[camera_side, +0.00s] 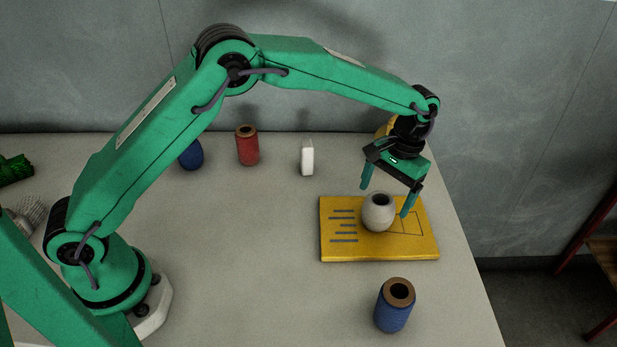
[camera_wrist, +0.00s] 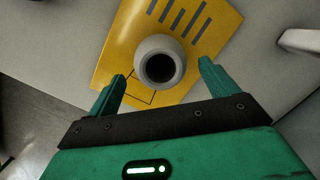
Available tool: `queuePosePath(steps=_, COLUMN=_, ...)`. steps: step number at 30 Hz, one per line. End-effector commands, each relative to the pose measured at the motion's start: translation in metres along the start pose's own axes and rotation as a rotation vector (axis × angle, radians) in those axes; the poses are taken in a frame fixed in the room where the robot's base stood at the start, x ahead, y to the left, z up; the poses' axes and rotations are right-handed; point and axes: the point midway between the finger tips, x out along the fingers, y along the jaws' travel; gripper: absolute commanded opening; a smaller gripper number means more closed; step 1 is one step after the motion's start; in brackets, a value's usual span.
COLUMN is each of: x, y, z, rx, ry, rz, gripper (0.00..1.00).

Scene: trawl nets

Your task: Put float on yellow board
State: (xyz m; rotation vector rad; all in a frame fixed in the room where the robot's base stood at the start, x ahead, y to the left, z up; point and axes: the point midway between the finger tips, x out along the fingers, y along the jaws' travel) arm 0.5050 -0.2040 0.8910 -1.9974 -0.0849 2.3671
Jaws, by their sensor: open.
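The yellow board (camera_side: 340,250) lies flat on the right part of the table, with dark printed bars and an outlined box; it also shows in the wrist view (camera_wrist: 112,55). The float (camera_side: 378,212), a pale grey rounded piece with a dark hole in its top, stands upright on the board; the wrist view shows it too (camera_wrist: 160,47). My gripper (camera_side: 386,203) is open above and around the float, one finger on each side. In the wrist view gaps show between the float and both fingers (camera_wrist: 160,85).
A blue spool (camera_side: 393,309) stands in front of the board. A red spool (camera_side: 247,148), a dark blue rounded piece (camera_side: 191,155) and a small white block (camera_side: 307,160) stand toward the back. A yellow object (camera_side: 383,127) is partly hidden behind my gripper. The table's middle is clear.

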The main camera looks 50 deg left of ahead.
Motion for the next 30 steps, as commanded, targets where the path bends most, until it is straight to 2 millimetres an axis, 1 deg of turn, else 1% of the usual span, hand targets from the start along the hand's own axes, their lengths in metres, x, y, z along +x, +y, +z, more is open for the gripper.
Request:
queuePosePath(steps=1, x=-0.01, y=0.0, z=-0.001, rx=0.0, ry=0.003, rz=0.001, gripper=0.86)
queuePosePath(steps=6, x=-0.036, y=0.0, z=-0.001, rx=0.0, ry=0.003, rz=0.001, gripper=0.86)
queuePosePath(steps=12, x=-0.058, y=0.0, z=-0.001, rx=0.0, ry=0.002, rz=0.001, gripper=0.86)
queuePosePath(steps=18, x=-0.065, y=0.0, z=0.0, rx=0.0, ry=0.0, rz=0.0, gripper=0.86)
queuePosePath(steps=30, x=-0.065, y=0.0, z=0.0, rx=0.0, ry=0.0, rz=0.0, gripper=0.86)
